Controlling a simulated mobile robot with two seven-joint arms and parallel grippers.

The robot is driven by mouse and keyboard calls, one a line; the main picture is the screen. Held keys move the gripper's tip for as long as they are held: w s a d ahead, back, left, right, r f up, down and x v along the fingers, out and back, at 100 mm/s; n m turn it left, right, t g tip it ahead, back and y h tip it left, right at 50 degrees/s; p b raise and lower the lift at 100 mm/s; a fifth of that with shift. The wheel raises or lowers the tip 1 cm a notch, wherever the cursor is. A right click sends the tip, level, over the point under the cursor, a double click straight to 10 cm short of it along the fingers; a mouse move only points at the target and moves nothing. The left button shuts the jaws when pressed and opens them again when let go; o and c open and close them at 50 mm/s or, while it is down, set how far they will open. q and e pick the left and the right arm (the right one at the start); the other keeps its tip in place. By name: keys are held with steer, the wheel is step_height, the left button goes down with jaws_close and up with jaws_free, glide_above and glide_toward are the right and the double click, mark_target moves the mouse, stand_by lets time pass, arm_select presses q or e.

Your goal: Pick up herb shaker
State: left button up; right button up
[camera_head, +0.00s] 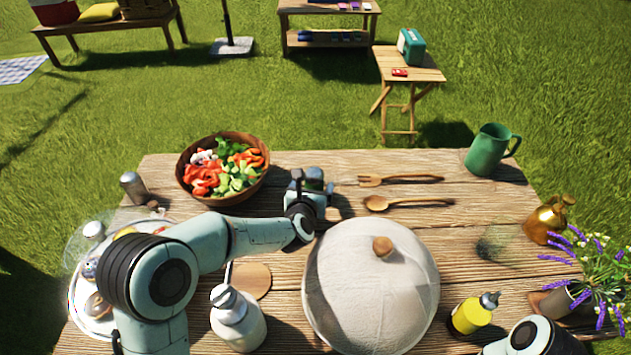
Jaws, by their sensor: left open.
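A small grey cylinder with a metal top (133,186), which looks like a shaker, stands upright at the table's back left, left of the salad bowl. My left gripper (313,180) is open above the table's middle, right of the salad bowl and left of the wooden fork. A small dark greenish shape shows at its fingers, but I cannot tell whether it is a separate thing. My right arm shows at the bottom right; its gripper is out of view.
A salad bowl (188,157), cloth dome (350,290), white pump bottle (240,325) and yellow bottle (468,317) stand on the wooden table (480,235). A wooden fork (405,179), spoon (415,202), green pitcher (487,150), clear glass (495,243) and flowers (590,270) are right.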

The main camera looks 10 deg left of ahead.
mark_target(315, 183)
arm_select(q)
steer(key=x, duration=0.3)
steer(key=shift+w+d+f, duration=0.1)
steer(key=shift+w+f, duration=0.2)
steer(key=c, duration=1.1)
steer(key=shift+r, duration=0.1)
